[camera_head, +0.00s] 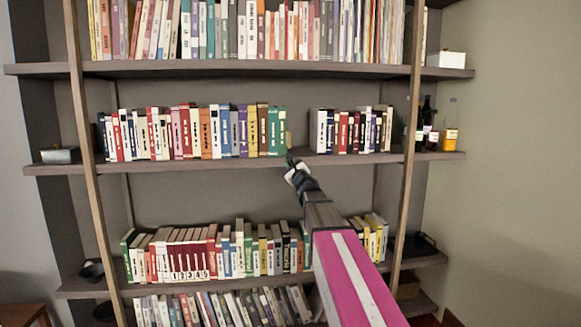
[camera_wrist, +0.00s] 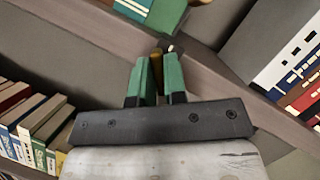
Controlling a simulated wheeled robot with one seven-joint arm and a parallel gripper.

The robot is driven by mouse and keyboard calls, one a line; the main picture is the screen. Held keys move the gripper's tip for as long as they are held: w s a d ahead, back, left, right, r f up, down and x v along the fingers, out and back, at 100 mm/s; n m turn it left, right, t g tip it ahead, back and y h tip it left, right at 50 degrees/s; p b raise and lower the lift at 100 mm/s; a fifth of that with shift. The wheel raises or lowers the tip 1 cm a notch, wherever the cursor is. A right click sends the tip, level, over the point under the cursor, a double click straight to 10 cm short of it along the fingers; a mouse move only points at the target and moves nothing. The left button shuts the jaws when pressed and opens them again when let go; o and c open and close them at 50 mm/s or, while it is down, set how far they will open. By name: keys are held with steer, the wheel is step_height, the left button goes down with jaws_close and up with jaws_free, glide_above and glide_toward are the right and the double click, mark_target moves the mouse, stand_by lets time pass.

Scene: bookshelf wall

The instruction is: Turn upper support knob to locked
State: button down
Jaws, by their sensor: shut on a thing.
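My gripper (camera_wrist: 163,66) has two green fingers, nearly together, in the wrist view. They are shut on a small brass-coloured knob (camera_wrist: 156,58), of which only a sliver shows between and past the fingertips. A small pale tip shows beside it. The knob sits at the front edge of the middle shelf. In the head view my gripper (camera_head: 293,166) reaches that shelf edge (camera_head: 240,162), just below the gap between two groups of books. The knob is too small and covered to make out there. Its turn position and any marking cannot be read.
Green books (camera_head: 277,130) stand just left of the gap above my gripper; another book group (camera_head: 350,130) stands to the right. Bottles (camera_head: 450,125) stand at the shelf's right end. A full row of books (camera_head: 205,252) fills the shelf below. The gap itself is largely clear.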

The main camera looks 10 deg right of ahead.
steer(key=shift+m, duration=0.4)
steer(key=c, duration=1.2)
jaws_free()
steer(key=v, duration=1)
steer(key=shift+s, duration=0.4)
steer(key=shift+f, duration=0.2)
